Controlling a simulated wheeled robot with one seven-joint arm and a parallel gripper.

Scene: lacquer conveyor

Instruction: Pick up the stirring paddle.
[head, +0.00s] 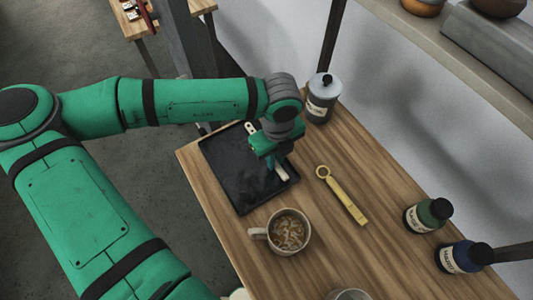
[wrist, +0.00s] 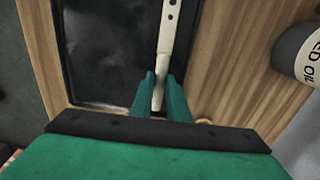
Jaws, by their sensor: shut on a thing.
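The stirring paddle (head: 282,174) is a slim cream-white stick with small holes at one end. It lies along the right side of the black tray (head: 222,167), and its middle is hidden by my gripper in the head view. My gripper (head: 270,160) points down over the tray. In the wrist view its green fingers (wrist: 161,82) are closed on either side of the paddle (wrist: 167,38), gripping its shaft. I cannot tell whether the paddle touches the tray or is slightly above it.
A mug with brownish contents (head: 289,231) stands in front of the tray. A yellow tool with a ring end (head: 343,196) lies to the right. A grey labelled jar (head: 321,98) is behind my gripper. Green (head: 427,215) and blue (head: 462,257) bottles stand at the right.

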